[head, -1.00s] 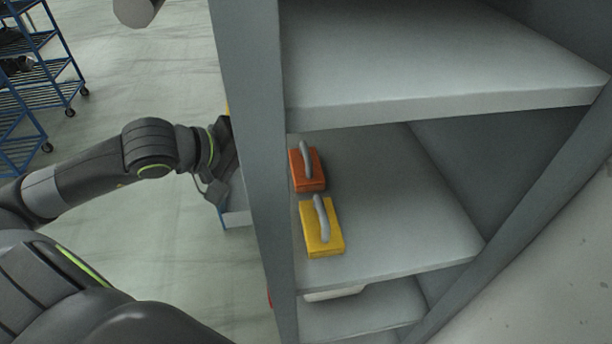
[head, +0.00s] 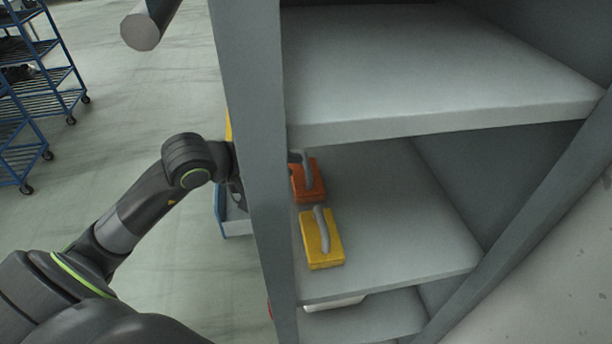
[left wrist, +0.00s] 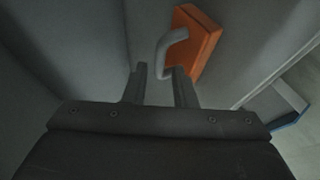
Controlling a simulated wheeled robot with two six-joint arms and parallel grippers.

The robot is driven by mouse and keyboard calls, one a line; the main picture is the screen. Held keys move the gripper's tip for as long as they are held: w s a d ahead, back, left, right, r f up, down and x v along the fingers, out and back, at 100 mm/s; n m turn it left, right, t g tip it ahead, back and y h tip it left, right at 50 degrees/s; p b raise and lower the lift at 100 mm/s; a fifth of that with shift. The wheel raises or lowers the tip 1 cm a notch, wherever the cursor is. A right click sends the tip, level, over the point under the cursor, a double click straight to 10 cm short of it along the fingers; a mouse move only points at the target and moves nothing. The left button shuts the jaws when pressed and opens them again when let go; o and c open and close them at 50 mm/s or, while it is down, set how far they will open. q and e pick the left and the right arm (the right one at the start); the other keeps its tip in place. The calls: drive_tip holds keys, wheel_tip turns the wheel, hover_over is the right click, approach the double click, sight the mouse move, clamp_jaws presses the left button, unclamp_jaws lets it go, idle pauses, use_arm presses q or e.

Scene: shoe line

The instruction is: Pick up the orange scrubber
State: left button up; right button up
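The orange scrubber (head: 312,188), a block with a grey arched handle, lies on the middle shelf (head: 405,215), behind the yellow scrubber (head: 323,250). The shelf post hides most of my left gripper in the head view; a grey tip shows past the post beside the orange scrubber's handle. In the left wrist view my left gripper (left wrist: 161,72) is open, its two fingers apart. The orange scrubber (left wrist: 196,42) is just ahead of them, its handle close to the gap between the fingertips. I cannot tell whether they touch. My right gripper is not in view.
The grey shelf post (head: 255,150) stands between my left arm and the scrubbers. An upper shelf (head: 440,70) is above them. A blue wheeled rack (head: 45,95) stands at the far left. The right part of the middle shelf is clear.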

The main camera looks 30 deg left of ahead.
sight(304, 165)
use_arm(q)
drive_tip(key=shift+w+d+f+p, duration=0.25)
drive_tip(key=shift+w+p, duration=0.15)
drive_tip(key=shift+w, duration=0.2)
drive_tip(key=shift+p+x, duration=0.45)
drive_tip(key=shift+x, duration=1.2)
drive_tip(key=shift+a+f, duration=0.1)
clamp_jaws()
